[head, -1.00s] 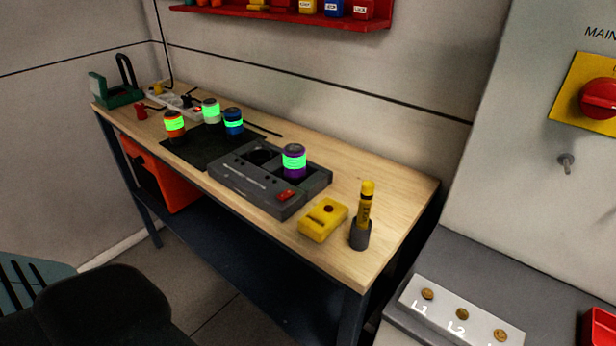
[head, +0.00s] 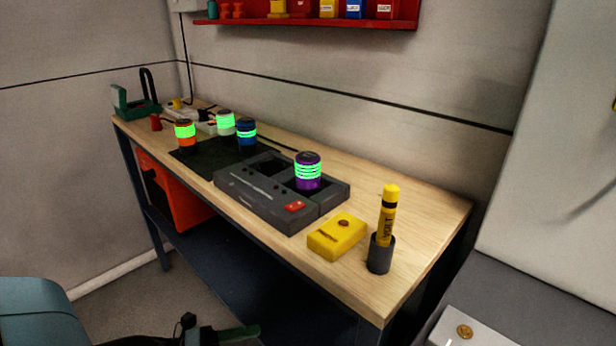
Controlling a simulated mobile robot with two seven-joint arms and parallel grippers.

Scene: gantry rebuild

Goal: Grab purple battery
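The purple battery (head: 308,172) has glowing green bands and a dark top. It stands upright at the right end of the dark grey charger-like unit (head: 262,205) on the wooden bench; its lower end is partly hidden by the unit. An empty round socket shows left of it on the same unit. No gripper can be made out near the battery. Teal and dark shapes at the bottom left edge are cut off, and I cannot tell what they are.
Orange (head: 185,134), white (head: 225,123) and blue (head: 246,132) batteries stand behind left on a dark mat. A yellow box (head: 337,237) and a yellow tester (head: 388,213) in a grey holder (head: 380,254) stand front right. A red shelf (head: 330,22) hangs above the bench (head: 420,215).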

